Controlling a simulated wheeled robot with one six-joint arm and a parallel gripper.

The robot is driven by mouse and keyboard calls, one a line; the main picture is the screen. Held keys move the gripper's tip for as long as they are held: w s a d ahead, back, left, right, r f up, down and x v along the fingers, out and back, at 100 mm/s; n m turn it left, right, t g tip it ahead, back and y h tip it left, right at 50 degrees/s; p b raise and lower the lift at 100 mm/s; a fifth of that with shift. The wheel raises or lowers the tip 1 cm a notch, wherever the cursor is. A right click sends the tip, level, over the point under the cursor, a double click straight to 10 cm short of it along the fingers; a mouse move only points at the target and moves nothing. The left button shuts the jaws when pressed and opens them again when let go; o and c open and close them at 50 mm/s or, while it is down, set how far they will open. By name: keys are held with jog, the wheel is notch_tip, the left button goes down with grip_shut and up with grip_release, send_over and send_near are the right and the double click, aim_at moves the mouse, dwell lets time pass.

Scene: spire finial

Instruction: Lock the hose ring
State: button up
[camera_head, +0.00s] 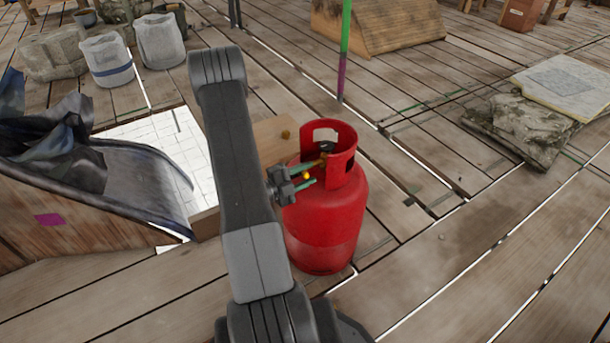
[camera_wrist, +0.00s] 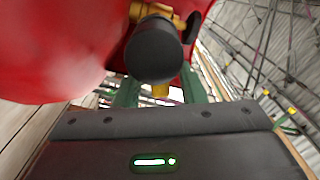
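A red gas cylinder (camera_head: 325,225) stands upright on the plank floor, with a cut-out collar around its brass valve (camera_head: 323,160). In the wrist view, the red cylinder (camera_wrist: 60,45) fills the upper left. I cannot tell which part is the hose ring. My gripper (camera_head: 317,171) is at the collar opening, its green fingers apart. In the wrist view, the fingers of my gripper (camera_wrist: 160,95) are on either side of the dark part, which partly hides them. Contact cannot be seen.
A wooden board (camera_head: 275,135) is behind the cylinder. A green and purple pole (camera_head: 345,45) stands beyond it. Stone slabs (camera_head: 520,130) lie at the right. A dark tarp (camera_head: 90,170) and pale sacks (camera_head: 105,58) are at the left. Planks right of the cylinder are clear.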

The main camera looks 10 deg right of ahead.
grip_shut()
jog(key=shift+f, duration=0.1)
jog(key=m, duration=0.1)
jog(key=f+m, duration=0.1)
jog(key=m, duration=0.1)
jog(key=shift+s, duration=0.15)
jog(key=m, duration=0.2)
jog(key=f+m+b, duration=0.1)
jog(key=shift+f+m, duration=0.25)
jog(key=shift+m, duration=0.15)
jog(key=m, duration=0.2)
jog(key=f+m+b, duration=0.1)
jog(key=shift+w+a+f, duration=0.1)
jog(key=shift+w, duration=0.15)
jog(key=shift+w+a+f+m+b, duration=0.1)
jog(key=shift+f+m+b, duration=0.1)
jog(key=shift+m, duration=0.35)
jog(key=shift+w+d+f+m+b, duration=0.15)
jog(key=shift+m+b, duration=0.1)
jog(key=shift+m, duration=0.35)
jog(key=shift+w+a+f+m+b, duration=0.1)
jog(key=shift+a+m+b, duration=0.1)
jog(key=shift+m, duration=0.35)
